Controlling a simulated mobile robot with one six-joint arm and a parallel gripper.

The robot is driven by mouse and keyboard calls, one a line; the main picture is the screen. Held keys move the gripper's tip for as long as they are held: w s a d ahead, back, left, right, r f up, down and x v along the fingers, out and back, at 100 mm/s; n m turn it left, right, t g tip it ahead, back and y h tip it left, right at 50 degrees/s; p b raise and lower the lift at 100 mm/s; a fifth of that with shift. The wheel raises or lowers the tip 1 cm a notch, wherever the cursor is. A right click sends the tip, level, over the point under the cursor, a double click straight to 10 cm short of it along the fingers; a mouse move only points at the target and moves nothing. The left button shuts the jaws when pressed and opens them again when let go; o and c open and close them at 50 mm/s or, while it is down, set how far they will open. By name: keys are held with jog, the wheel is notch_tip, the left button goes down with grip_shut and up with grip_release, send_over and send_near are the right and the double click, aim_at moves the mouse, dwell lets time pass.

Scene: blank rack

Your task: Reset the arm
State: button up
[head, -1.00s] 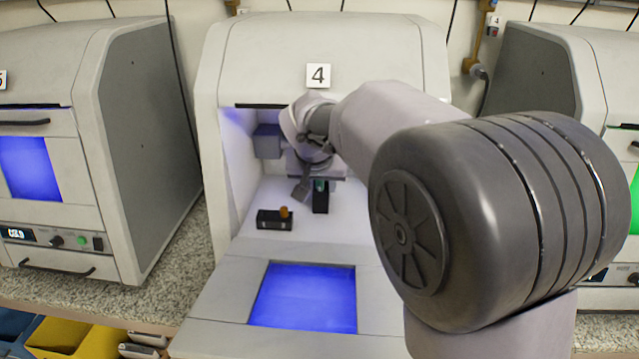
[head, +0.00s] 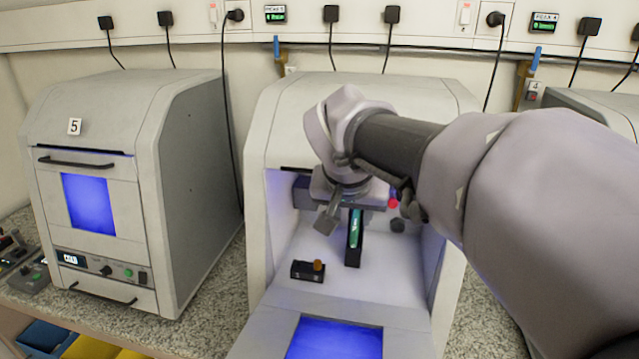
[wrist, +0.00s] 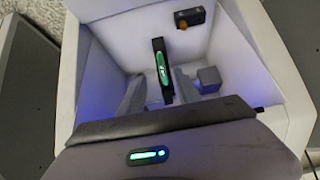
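My gripper (head: 343,212) is inside the open front of the middle machine (head: 365,115), pointing down. In the wrist view its two grey fingers (wrist: 158,92) stand apart, with a gap between them. A slim black upright holder with a green piece (head: 354,238) stands on the white chamber floor just beyond and below the gripper. In the wrist view this holder (wrist: 160,65) shows between the fingers, and I see no finger closed on it. The far finger is partly hidden in the head view.
A small black block with an orange knob (head: 308,270) lies on the chamber floor, left of the holder. The chamber walls are close on both sides. The lowered door (head: 270,335) juts out in front. A closed machine marked 5 (head: 100,190) stands to the left.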

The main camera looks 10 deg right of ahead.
jog(key=s+f+y, duration=0.1)
jog(key=s+f, duration=0.2)
jog(key=s, duration=0.5)
jog(key=s+f+y, duration=0.1)
jog(key=s+f, duration=0.2)
jog(key=s, duration=0.5)
jog(key=s+a+f+y, duration=0.1)
jog(key=s+f+y, duration=0.1)
jog(key=s, duration=0.6)
jog(key=shift+s+a+f+m+g, duration=0.1)
jog(key=shift+s+f+m+g, duration=0.2)
jog(key=shift+s+f+m, duration=0.15)
jog(key=shift+w, duration=0.1)
